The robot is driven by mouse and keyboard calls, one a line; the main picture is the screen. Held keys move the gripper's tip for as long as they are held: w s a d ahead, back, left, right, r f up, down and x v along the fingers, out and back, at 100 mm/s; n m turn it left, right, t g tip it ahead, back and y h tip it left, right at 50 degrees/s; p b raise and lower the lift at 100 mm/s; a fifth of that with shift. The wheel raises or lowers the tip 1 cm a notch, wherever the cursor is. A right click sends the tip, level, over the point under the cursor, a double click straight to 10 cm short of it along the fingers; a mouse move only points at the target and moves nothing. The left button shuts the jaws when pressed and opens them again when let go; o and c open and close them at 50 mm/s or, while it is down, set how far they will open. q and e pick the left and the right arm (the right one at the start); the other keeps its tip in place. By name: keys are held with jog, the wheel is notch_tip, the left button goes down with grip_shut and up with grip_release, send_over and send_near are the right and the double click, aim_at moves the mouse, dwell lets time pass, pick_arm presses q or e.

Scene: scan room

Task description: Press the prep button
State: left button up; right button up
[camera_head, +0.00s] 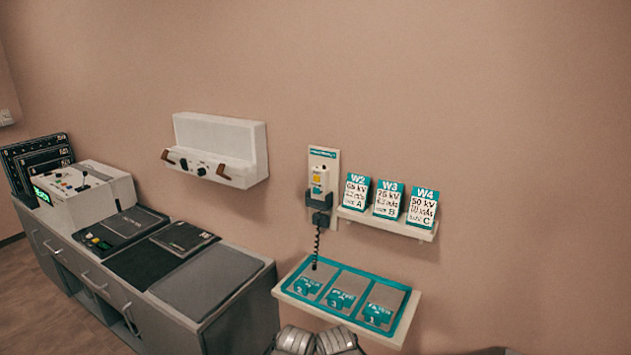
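A pale hand switch (320,180) with a yellow patch hangs in a dark holder on a wall plate (323,155). A coiled dark cord (317,245) hangs below it. A white control console (85,190) with small coloured buttons and a green display stands on the cabinet at the left. No label reading "prep" is legible, so I cannot tell which button it is. Two grey ribbed parts of mine show at the bottom edge, well below the hand switch. They may be gripper fingers, but their state is unclear. No gripper touches the switch or console.
A grey cabinet (240,310) carries flat dark panels. A teal-edged tray shelf (399,335) holds several teal blocks below the switch. Cards W2, W3 and W4 (421,207) stand on a small shelf (385,223). A white wall unit (225,135) has two brown handles. The right wall is bare.

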grip_shut()
dwell(1.4)
